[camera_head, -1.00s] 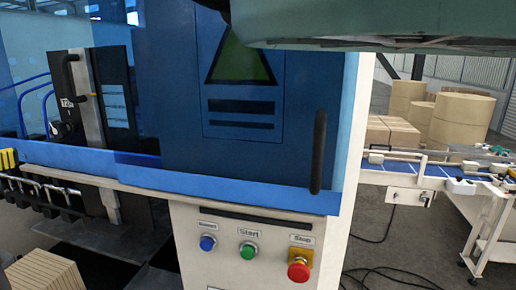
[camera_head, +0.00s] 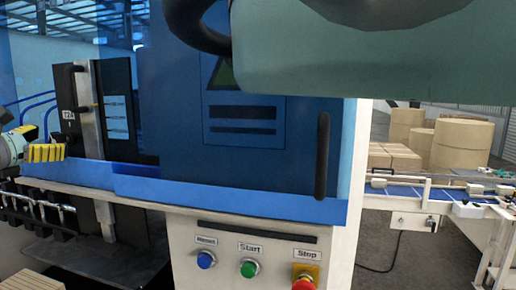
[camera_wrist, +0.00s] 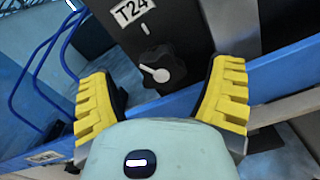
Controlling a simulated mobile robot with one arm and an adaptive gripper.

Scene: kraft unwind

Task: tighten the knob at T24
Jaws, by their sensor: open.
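The knob (camera_wrist: 157,73) is a round black knob with a white pointer. It sits on the dark unit under the T24 label (camera_wrist: 133,11) in the wrist view. My gripper (camera_wrist: 163,98) has yellow ribbed fingers spread apart, one on each side of the knob in that picture. Nothing is held, and I cannot tell how far the fingertips are from the knob. In the head view the T24 label (camera_head: 69,115) shows on the black unit at the left.
A blue rail (camera_head: 230,194) runs across the machine front, close to my gripper. A blue door panel with a black handle (camera_head: 322,155) is to the right. Reset, start and red stop buttons (camera_head: 303,283) are below. Blue hoses (camera_wrist: 42,75) hang left of the knob.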

